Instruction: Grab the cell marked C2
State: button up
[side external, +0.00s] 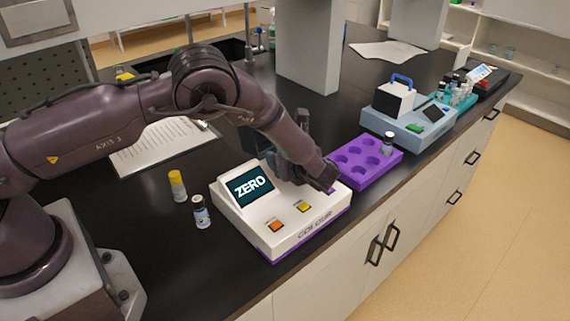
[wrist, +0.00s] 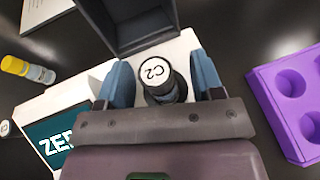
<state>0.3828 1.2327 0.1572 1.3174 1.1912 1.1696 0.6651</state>
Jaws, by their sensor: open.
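The cell marked C2 (wrist: 155,73) shows in the wrist view as a round white top with a dark rim, seated at the white colour meter (wrist: 75,97). My gripper (wrist: 163,78) is open, with one blue-grey finger on each side of the cell. I cannot tell whether the fingers touch it. In the side view my gripper (side external: 310,178) is low over the back right of the meter (side external: 282,228), whose screen reads ZERO. The cell is hidden there behind my gripper.
A dark open lid (wrist: 130,22) rises behind the cell.

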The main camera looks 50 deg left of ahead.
jog(key=c, duration=1)
jog(key=shift+r, duration=0.15)
